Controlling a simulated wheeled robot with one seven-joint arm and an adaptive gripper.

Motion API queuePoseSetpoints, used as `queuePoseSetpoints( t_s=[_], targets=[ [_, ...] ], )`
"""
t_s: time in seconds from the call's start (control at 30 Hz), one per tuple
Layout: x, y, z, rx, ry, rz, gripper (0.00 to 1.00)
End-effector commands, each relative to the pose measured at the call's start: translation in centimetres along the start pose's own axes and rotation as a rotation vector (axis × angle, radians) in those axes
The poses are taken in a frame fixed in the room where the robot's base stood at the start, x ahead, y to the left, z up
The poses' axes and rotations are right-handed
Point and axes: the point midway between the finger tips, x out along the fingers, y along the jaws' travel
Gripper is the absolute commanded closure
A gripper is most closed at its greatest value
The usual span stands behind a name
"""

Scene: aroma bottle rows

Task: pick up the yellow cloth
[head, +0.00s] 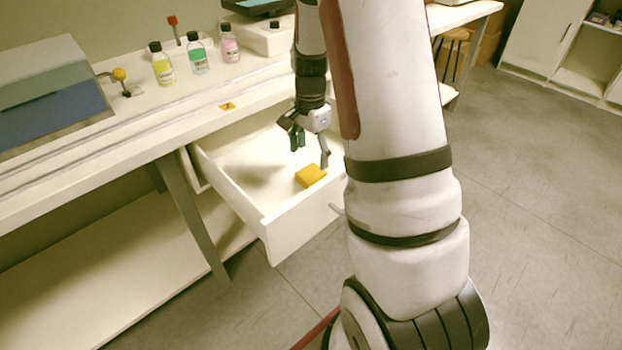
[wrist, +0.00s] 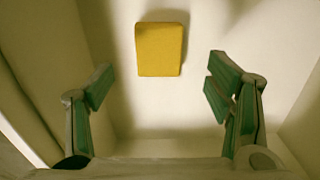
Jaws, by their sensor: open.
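The yellow cloth (head: 310,176) is a small folded block lying on the floor of an open white drawer (head: 268,228). In the wrist view the cloth (wrist: 160,49) lies flat at the upper middle, beyond the fingertips and between their lines. My gripper (head: 312,150) is inside the drawer's outline, above the cloth and apart from it. In the wrist view its two green-padded fingers (wrist: 158,88) are spread wide with nothing between them. My arm hides the right part of the drawer in the head view.
Above the drawer is a white bench (head: 160,130) carrying yellow (head: 162,68), green (head: 199,58) and pink (head: 229,48) bottles. The drawer walls stand close around my gripper. Open grey floor (head: 550,190) lies to the right.

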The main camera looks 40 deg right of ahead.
Motion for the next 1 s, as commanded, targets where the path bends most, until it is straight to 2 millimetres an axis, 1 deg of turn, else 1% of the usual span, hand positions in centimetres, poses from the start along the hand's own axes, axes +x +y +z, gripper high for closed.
queuePoseSetpoints(
  t_s=[0.03,0.27,0.5,0.6,0.83,0.87,0.9,0.97,1.0],
  targets=[
    [0.5,0.0,0.0,0.0,0.0,0.0,0.27],
    [1.6,0.1,0.0,-0.001,-0.001,0.0,0.27],
    [5.1,0.3,-0.2,-0.001,-0.001,0.002,0.27],
    [6.0,0.3,-0.1,-0.002,-0.001,0.0,0.27],
    [6.0,0.3,-0.2,-0.002,0.0,-0.001,0.27],
    [6.0,0.3,-0.2,-0.002,0.0,-0.001,0.33],
    [6.0,0.3,-0.2,-0.002,0.0,-0.001,0.43],
    [6.0,0.3,-0.2,-0.002,0.0,-0.001,0.56],
    [6.0,0.3,-0.2,-0.002,0.0,-0.001,0.65]
  ],
)
